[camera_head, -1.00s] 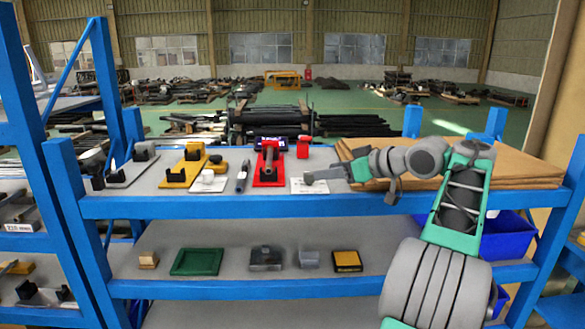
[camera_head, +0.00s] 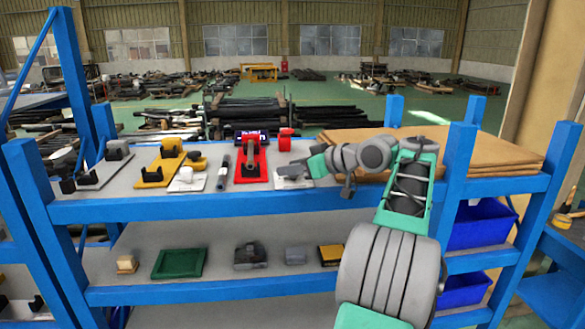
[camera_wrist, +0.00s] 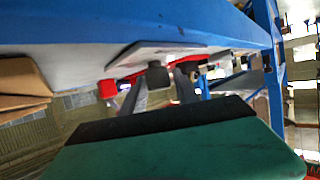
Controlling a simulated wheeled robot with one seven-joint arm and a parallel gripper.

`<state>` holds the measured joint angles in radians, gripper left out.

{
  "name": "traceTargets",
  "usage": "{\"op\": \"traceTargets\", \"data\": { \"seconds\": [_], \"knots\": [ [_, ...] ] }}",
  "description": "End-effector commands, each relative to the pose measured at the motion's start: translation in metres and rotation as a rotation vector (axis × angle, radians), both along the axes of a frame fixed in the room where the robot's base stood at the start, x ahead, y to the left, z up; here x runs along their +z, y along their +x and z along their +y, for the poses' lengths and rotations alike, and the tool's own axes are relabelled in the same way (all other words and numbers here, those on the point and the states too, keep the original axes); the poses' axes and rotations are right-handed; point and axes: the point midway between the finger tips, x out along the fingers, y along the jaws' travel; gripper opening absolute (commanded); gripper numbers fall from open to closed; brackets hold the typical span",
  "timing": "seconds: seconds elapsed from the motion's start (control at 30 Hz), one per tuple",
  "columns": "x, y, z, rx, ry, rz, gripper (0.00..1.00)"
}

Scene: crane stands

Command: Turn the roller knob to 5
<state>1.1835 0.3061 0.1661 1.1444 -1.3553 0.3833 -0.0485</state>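A small white plate (camera_head: 294,183) lies on the top shelf. In the wrist view the white plate (camera_wrist: 140,50) bears a dark grey knob (camera_wrist: 159,76), which I take for the roller knob. My gripper (camera_head: 284,172) is over the plate in the head view, hiding most of the knob. In the wrist view my gripper (camera_wrist: 158,92) has its two fingers apart, one on each side of the knob in the picture. I cannot tell whether they touch it. The knob's setting and any numbers are unreadable.
A red cup-like object (camera_head: 285,140) is behind. Brown boards (camera_head: 480,150) lie right. Yellow stands (camera_head: 160,172) are farther left.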

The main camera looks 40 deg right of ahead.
Motion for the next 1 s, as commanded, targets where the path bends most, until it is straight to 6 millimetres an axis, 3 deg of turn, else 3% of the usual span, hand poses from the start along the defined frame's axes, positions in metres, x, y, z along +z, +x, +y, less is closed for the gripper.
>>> {"op": "traceTargets", "data": {
  "seconds": [0.4, 1.0],
  "knots": [
    [0.0, -0.0019, -0.0021, -0.004, 0.0, 0.0, 0.01],
    [-0.0074, -0.0022, -0.0006, -0.106, -0.004, -0.001, 0.0]
  ]
}}
